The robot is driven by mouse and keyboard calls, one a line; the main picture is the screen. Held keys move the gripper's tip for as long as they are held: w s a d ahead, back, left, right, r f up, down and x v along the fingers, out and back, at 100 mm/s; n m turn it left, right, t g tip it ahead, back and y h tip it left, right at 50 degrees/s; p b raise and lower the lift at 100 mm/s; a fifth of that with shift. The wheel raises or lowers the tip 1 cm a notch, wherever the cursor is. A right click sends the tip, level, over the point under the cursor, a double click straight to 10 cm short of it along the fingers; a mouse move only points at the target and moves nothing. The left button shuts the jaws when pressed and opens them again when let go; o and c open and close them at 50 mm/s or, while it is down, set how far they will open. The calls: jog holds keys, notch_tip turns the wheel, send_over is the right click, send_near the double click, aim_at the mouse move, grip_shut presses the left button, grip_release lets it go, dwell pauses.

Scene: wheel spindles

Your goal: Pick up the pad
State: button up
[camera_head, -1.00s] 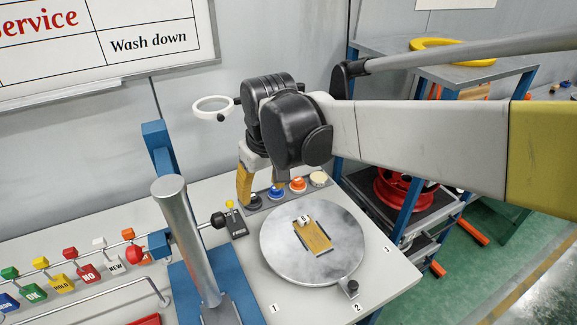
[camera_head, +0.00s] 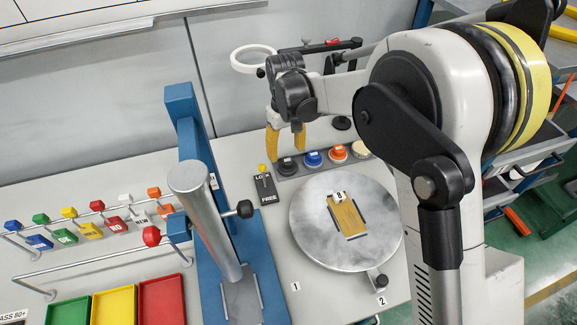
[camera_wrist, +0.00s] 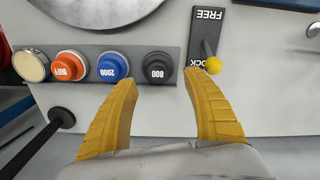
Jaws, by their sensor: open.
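A row of round knob-like pieces lies on a grey strip on the bench: a black one marked 800 (camera_wrist: 160,68), a blue one marked 2000 (camera_wrist: 113,66), an orange one marked BUFF (camera_wrist: 68,66) and a cream one (camera_wrist: 31,66). I cannot tell which of them is the pad. My gripper (camera_wrist: 163,84) has its yellow fingers open and empty. In the wrist view the black piece lies just beyond and between the fingertips. In the head view my gripper (camera_head: 285,156) is over the black piece (camera_head: 287,167); contact cannot be seen.
A tan block (camera_head: 346,216) lies on a round grey plate (camera_head: 310,235). A FREE/LOCK lever with a yellow ball (camera_wrist: 213,66) stands close to one fingertip. A blue stand with a metal cylinder (camera_head: 208,220) rises at left. Coloured trays (camera_head: 114,305) lie front left.

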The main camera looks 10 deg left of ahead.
aim_at(287, 159)
jog(key=f, duration=0.1)
jog(key=f+b, duration=0.1)
jog(key=f, duration=0.3)
jog(key=shift+w+f+b, duration=0.1)
jog(key=shift+w+b, duration=0.15)
jog(key=shift+b, duration=0.15)
jog(key=c, duration=1.3)
